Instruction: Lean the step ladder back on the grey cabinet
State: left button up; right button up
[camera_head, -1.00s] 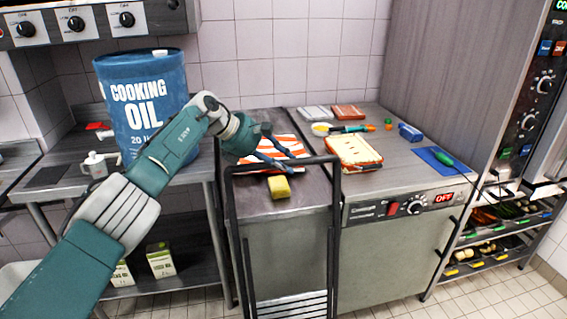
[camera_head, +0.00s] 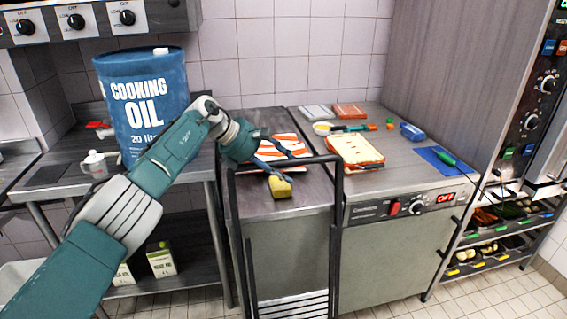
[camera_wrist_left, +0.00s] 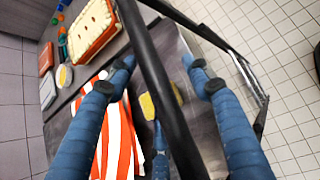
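The step ladder (camera_head: 335,230) is a dark tubular frame with ribbed light steps low down. It stands in front of the grey cabinet (camera_head: 289,262), with its top bar about level with the cabinet top; I cannot tell whether it touches the cabinet. My left gripper (camera_head: 283,160) is at the ladder's top bar. In the left wrist view its blue fingers (camera_wrist_left: 157,64) are spread apart, with a dark ladder bar (camera_wrist_left: 150,70) crossing between them. Whether a finger touches the bar is unclear. My right gripper is not in view.
A bread-like tray (camera_head: 354,152) is to the right. A blue oil drum (camera_head: 143,105) stands left, behind my arm. The tiled floor at right is clear.

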pick_arm(q)
jog(key=shift+w, duration=0.1)
jog(key=shift+s+a+r, duration=0.25)
jog(key=shift+s+a, duration=0.05)
jog(key=v, duration=1.1)
jog(key=shift+w, duration=0.15)
notch_tip(320, 180, up, 8)
jog(key=p, duration=0.7)
jog(key=shift+r+p, duration=0.15)
jog(key=shift+p, duration=0.15)
